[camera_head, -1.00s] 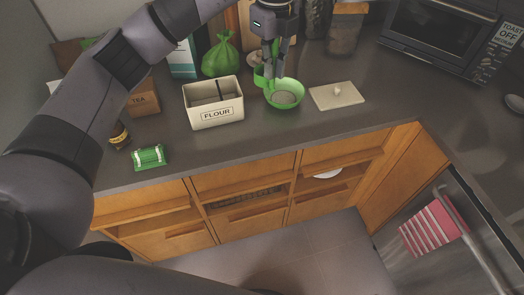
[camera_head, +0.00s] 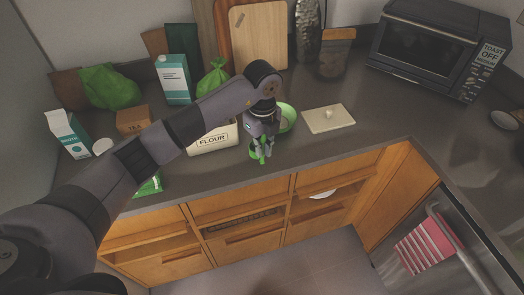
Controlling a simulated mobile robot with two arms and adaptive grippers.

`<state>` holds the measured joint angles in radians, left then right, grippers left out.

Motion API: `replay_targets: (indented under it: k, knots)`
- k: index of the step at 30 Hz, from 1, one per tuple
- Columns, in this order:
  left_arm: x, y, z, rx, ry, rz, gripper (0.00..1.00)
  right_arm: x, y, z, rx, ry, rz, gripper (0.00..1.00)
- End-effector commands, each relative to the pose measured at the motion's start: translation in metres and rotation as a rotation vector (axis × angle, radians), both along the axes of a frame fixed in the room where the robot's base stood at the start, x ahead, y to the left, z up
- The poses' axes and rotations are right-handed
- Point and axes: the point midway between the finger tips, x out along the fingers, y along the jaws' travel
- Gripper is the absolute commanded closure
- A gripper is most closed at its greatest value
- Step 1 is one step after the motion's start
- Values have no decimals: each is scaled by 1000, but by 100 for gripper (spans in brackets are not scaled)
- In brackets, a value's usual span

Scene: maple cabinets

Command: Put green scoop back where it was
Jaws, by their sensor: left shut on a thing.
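My left gripper (camera_head: 263,140) points down between the flour bin and the green bowl, near the counter's front edge. It is shut on the green scoop (camera_head: 255,153), which shows only in part below and around the fingers. The white flour bin (camera_head: 212,140), labelled FLOUR, stands left of the gripper; my arm covers its top and inside. The green bowl (camera_head: 289,117) is behind and right of the gripper, partly hidden by it. A pale square lid (camera_head: 329,119) with a knob lies right of the bowl. My right gripper is not in view.
A tea box (camera_head: 133,121), cartons and green bags stand at the back left. A green object (camera_head: 149,187) lies partly behind my arm. Cutting boards (camera_head: 258,38) and a toaster oven (camera_head: 433,45) stand at the back. The counter right of the lid is clear.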

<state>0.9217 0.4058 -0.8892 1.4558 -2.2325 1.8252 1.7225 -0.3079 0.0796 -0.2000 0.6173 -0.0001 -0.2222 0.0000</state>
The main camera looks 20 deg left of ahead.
Motion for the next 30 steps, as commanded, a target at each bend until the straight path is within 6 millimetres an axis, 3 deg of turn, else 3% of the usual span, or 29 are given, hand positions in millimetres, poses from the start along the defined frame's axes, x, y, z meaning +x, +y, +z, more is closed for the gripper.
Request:
replay_targets:
  k: [6,18,19,21,27,30]
  knots:
    - [0,-1,-26,-1,2,0,100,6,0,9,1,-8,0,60]
    - [0,0,-33,-1,1,1,100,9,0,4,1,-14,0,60]
    - [0,0,-31,-1,1,1,91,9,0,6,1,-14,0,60]
    - [0,0,-31,-1,1,1,86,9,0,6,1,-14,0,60]
    - [0,0,-31,-1,1,1,73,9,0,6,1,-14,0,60]
    - [0,0,-31,-1,1,1,73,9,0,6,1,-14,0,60]
